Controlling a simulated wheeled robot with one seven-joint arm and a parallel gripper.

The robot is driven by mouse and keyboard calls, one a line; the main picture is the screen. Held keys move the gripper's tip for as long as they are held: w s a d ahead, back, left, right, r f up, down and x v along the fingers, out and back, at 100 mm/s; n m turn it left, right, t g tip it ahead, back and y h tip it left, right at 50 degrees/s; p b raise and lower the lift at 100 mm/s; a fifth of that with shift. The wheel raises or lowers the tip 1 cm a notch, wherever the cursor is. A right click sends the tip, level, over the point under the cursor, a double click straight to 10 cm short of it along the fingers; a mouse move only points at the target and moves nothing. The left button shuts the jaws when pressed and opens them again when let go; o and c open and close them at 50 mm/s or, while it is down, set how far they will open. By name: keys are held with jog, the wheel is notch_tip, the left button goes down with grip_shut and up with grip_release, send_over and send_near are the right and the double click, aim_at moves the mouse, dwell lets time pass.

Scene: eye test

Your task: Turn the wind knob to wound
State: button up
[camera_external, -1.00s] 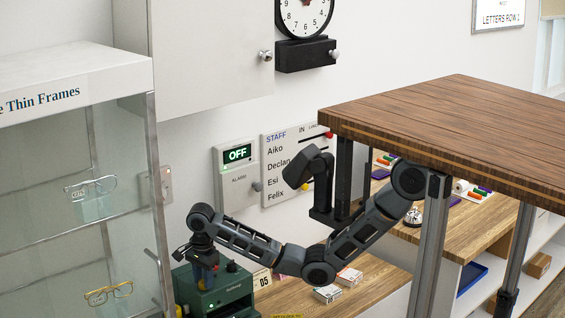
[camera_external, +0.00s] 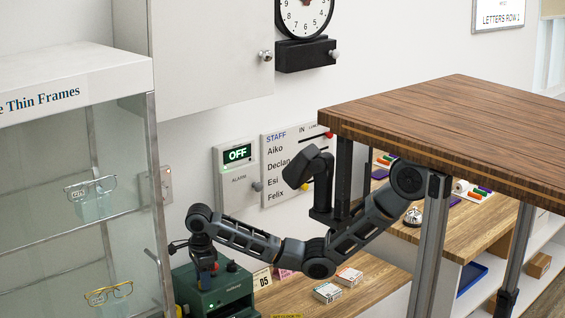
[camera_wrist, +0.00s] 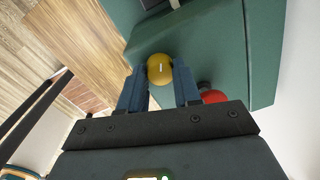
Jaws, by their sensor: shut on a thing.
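A green machine (camera_external: 222,297) stands on the low wooden counter at lower left; its small lettering is unreadable. In the wrist view a yellow round knob (camera_wrist: 160,69) with a short white mark sits on the green body (camera_wrist: 205,62). My gripper (camera_wrist: 160,88) has its two blue fingers on either side of this knob and is shut on it.
A red knob (camera_wrist: 213,96) is just right of my fingers. A glass display case (camera_external: 100,235) stands close on the left. Small boxes (camera_external: 327,292) lie on the counter to the right. A black box (camera_external: 305,55) with a pale knob hangs under the wall clock (camera_external: 305,14).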

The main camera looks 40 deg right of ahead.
jog(key=shift+r, duration=0.1)
jog(key=o, duration=1.1)
jog(key=shift+c, duration=0.2)
